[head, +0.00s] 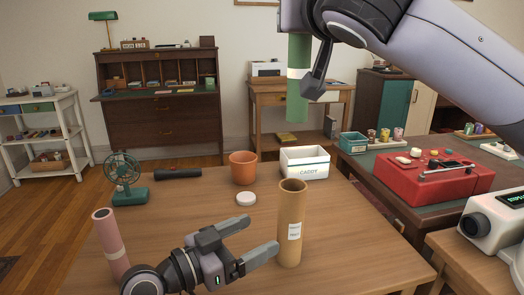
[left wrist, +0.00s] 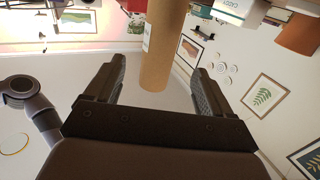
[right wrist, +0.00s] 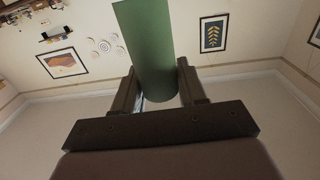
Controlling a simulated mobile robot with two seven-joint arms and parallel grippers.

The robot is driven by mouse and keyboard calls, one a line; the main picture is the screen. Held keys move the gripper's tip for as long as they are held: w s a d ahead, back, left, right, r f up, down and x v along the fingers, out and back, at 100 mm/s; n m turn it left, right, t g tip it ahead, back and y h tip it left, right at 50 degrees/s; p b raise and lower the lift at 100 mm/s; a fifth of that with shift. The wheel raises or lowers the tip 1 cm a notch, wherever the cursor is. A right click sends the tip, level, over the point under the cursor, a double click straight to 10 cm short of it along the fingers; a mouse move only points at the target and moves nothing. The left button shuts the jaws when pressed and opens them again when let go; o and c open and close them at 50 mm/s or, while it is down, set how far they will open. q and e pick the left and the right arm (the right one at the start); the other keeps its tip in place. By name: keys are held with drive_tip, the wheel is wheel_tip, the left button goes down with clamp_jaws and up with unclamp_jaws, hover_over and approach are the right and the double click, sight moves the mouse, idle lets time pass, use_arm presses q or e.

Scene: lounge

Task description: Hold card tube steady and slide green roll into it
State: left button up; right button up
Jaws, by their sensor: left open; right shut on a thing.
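The brown card tube (head: 291,215) stands upright on the wooden table, with a small white label on its side and an open top. My left gripper (head: 262,238) is open beside the tube, its fingers pointing toward it. In the left wrist view the tube (left wrist: 163,50) shows between and beyond the two spread fingers (left wrist: 160,85). The green roll (head: 298,105) hangs upright in the air, above and apart from the tube. My right gripper (head: 308,75) is shut on it. In the right wrist view the green roll (right wrist: 148,45) sits between the fingers (right wrist: 160,90).
A pink roll (head: 110,243) stands at the table's left. A green fan (head: 124,177), a dark cylinder (head: 178,173), a terracotta pot (head: 243,167), a white round object (head: 246,198) and a white box (head: 305,163) stand further back. A red machine (head: 432,177) is on the right-hand table.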

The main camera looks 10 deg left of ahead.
sight(297, 214)
use_arm(q)
drive_tip(key=x, duration=1.1)
drive_tip(key=shift+w+d, duration=0.2)
drive_tip(key=shift+w, duration=0.15)
drive_tip(key=c, duration=1.1)
